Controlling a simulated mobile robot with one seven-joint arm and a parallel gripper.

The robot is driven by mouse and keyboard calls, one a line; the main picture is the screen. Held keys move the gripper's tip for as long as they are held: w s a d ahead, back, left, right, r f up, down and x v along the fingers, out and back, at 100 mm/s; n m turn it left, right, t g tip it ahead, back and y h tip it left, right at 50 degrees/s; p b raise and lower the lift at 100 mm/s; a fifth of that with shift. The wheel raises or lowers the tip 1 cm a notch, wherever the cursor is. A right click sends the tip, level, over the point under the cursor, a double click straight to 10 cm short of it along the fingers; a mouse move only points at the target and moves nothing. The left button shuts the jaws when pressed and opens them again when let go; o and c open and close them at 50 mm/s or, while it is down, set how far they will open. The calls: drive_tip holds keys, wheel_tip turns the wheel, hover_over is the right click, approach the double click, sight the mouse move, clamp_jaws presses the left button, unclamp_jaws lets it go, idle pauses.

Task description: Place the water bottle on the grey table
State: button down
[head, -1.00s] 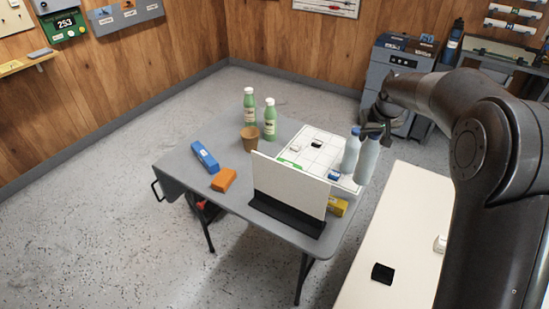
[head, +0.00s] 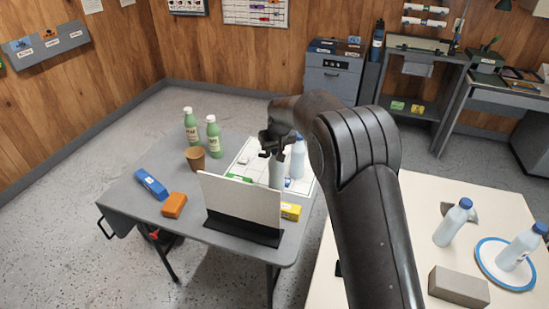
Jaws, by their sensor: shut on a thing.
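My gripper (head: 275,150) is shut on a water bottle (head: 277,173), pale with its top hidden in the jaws. The bottle is upright over the right part of the grey table (head: 145,213). Its lower end is hidden behind a white upright panel, so I cannot tell whether it touches the surface. A second water bottle (head: 298,160) stands just right of it, on or beside a white gridded sheet (head: 246,152). Two more water bottles are on the cream table: one (head: 452,224) stands on the top, the other (head: 519,250) on a blue-rimmed plate (head: 491,262).
The white panel (head: 240,202) in a black base stands at the grey table's front. Two green bottles (head: 213,138), a brown cup (head: 195,158), a blue box (head: 151,184), an orange block (head: 174,205) and a yellow box (head: 290,212) are also there. The cream table (head: 420,200) holds a grey-brown block (head: 459,287).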

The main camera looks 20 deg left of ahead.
drive_tip(key=shift+f, duration=1.5)
drive_tip(key=c, duration=1.1)
unclamp_jaws()
drive_tip(key=shift+f, duration=0.15)
drive_tip(key=shift+o, duration=0.2)
drive_tip(key=v, duration=1.2)
